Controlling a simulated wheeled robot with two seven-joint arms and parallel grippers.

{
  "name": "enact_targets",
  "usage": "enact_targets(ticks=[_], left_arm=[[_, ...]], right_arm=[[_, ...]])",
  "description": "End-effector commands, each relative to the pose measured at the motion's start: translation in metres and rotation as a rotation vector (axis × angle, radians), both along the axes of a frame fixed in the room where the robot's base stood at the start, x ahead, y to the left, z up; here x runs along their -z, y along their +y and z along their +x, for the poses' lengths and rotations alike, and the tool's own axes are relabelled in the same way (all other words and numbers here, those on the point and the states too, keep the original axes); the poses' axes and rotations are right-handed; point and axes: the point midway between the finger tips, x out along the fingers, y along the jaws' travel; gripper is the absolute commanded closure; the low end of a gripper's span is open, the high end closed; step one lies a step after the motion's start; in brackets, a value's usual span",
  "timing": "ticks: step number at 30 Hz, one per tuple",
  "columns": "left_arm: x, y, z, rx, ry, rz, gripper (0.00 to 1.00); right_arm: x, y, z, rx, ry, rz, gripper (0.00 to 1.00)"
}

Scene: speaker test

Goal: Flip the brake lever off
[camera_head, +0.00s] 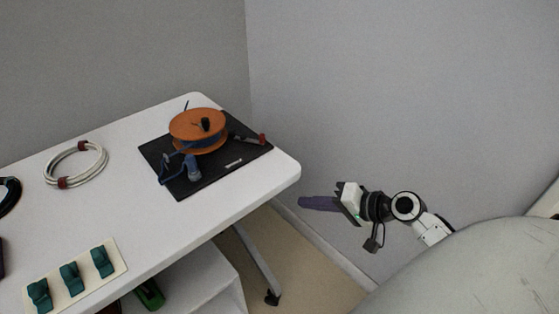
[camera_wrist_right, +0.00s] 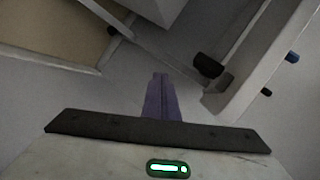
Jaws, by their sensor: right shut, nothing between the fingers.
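An orange reel (camera_head: 198,131) with a black knob on top lies on a black mat (camera_head: 180,186) at the table's far right corner. A dark lever with a red tip (camera_head: 262,139) sticks out to the right of the reel. I cannot tell for sure whether it is the brake lever. My right gripper (camera_head: 303,202) is shut and empty, beyond the table's right edge and apart from the reel. Its purple fingers also show together in the right wrist view (camera_wrist_right: 160,98). A dark purple sliver at the head view's left edge may be my left gripper; too little shows.
A blue clamp-like part (camera_head: 192,168) sits at the reel's front. A white cable coil (camera_head: 76,165) lies left on the white table (camera_head: 150,225). A board with teal blocks (camera_head: 70,277) is at the front left. A wall stands behind; the table's middle is clear.

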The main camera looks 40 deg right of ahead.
Motion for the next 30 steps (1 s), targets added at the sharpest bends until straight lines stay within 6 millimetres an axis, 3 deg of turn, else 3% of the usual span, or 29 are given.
enact_targets(ticks=[1,6,9,12,23,30], left_arm=[[0.021,-0.002,0.001,0.002,-0.003,-0.007,0.69],[0.035,-0.007,0.002,0.006,-0.007,-0.025,0.69],[0.037,-0.008,0.003,0.008,-0.008,-0.031,0.69],[0.037,-0.009,0.003,0.009,-0.009,-0.035,0.69],[0.036,-0.009,0.003,0.009,-0.008,-0.035,0.69],[0.039,-0.011,0.003,0.014,0.000,-0.034,0.69]], right_arm=[[-0.011,-0.018,0.014,0.024,-0.054,0.092,1.00],[-0.091,-0.053,0.030,0.037,-0.206,0.356,1.00],[-0.124,-0.063,0.030,0.024,-0.266,0.446,1.00],[-0.142,-0.068,0.028,0.014,-0.296,0.491,1.00],[-0.148,-0.068,0.028,0.011,-0.303,0.503,1.00],[-0.147,-0.058,0.049,0.008,-0.304,0.500,1.00]])
